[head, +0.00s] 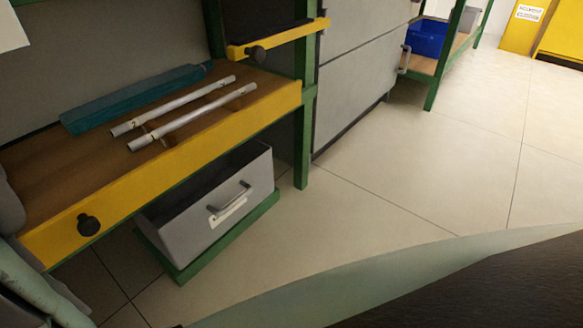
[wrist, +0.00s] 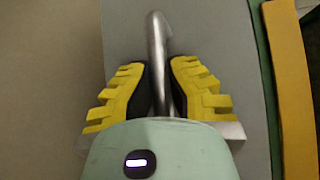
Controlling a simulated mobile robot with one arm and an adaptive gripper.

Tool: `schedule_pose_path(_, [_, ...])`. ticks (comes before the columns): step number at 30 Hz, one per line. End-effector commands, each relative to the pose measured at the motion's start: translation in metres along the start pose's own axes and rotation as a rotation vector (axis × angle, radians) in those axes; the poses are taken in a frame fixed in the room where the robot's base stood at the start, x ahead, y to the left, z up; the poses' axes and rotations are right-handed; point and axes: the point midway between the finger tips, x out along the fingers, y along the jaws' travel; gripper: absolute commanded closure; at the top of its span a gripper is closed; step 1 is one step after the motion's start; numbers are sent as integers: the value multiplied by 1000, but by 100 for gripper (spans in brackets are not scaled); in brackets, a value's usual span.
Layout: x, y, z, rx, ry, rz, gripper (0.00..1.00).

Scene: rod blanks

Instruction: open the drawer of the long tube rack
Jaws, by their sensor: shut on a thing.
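In the wrist view my gripper (wrist: 160,90) is shut on a round metal bar handle (wrist: 157,35). The yellow-padded fingers press it from both sides. The handle stands in front of a plain grey face (wrist: 225,60), which looks like a drawer front. How far that drawer is open cannot be told. The head view does not show my gripper or this held handle. There, a grey open-topped drawer or bin (head: 250,195) with its own handle (head: 229,197) sits under the wooden shelf (head: 60,175), with no gripper on it.
A green strip (wrist: 262,80) and a yellow strip (wrist: 294,80) run close right of the gripper. Two pale tubes (head: 195,112) and a teal piece (head: 130,98) lie on the shelf. A grey cabinet (head: 355,75) stands beyond. The tiled floor (head: 410,170) is clear to the right.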

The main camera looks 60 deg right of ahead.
Motion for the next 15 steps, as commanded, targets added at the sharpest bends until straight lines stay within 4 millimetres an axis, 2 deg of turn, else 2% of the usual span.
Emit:
schedule_pose_path(10, [-1,2,1,0,-1,6,100])
schedule_pose_path(11, [-1,2,1,0,-1,6,83])
schedule_pose_path(15, [0,1,0,0,0,4,68])
